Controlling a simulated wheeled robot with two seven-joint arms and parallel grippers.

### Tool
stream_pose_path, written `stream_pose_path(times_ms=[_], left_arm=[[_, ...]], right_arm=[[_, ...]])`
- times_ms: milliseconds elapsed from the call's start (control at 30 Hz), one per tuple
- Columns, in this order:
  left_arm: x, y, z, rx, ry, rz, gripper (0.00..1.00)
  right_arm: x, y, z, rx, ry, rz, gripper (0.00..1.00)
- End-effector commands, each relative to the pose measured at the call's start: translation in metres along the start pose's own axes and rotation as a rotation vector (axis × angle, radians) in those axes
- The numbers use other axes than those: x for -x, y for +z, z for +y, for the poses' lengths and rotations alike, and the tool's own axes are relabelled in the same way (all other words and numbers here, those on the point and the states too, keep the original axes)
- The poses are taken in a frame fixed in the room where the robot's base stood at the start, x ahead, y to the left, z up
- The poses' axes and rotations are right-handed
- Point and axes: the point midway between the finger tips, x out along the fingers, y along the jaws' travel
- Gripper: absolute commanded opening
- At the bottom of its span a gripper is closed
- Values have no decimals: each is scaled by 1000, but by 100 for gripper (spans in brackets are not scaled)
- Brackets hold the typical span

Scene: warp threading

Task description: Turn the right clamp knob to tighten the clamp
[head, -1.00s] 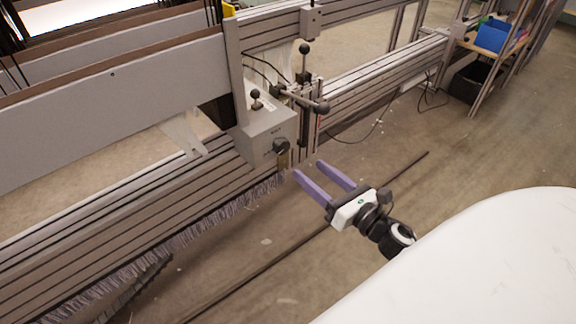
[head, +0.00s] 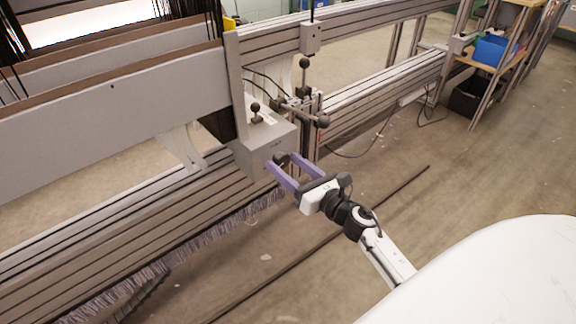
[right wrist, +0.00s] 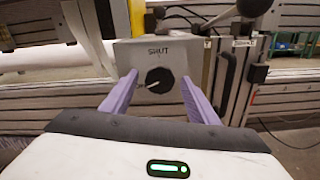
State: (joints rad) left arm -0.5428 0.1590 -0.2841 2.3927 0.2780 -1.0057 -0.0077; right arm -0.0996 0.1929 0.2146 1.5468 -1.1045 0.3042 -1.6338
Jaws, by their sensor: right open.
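The clamp knob is a round black dial with a pale pointer mark, on the front of a grey box (head: 268,137). In the right wrist view the knob (right wrist: 159,80) sits below the word SHUT, between the two purple fingers. My right gripper (head: 281,162) is open, with one finger on each side of the knob. The right wrist view also shows the gripper (right wrist: 158,82) open, with a gap between each finger and the knob. In the head view the fingers partly cover the knob. My left gripper is in neither view.
A black ball-ended lever (head: 256,108) stands on the box. More ball-ended levers and a bracket (head: 302,100) are just right of it. Long grey rails (head: 120,210) run along the machine, with a fringe of threads below. The floor (head: 440,200) at right is mostly clear.

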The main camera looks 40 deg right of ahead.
Motion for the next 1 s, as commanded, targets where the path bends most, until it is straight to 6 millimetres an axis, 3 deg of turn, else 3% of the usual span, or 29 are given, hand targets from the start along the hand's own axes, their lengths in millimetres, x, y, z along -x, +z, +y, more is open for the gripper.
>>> stream_pose_path(times_ms=[67,300,667,1000], left_arm=[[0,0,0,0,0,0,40],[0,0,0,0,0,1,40],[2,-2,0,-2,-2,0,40],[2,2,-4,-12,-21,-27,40]], right_arm=[[0,0,0,0,0,0,53],[0,0,0,0,0,0,13],[0,1,0,-60,1,0,13],[0,1,1,-309,1,1,13]])
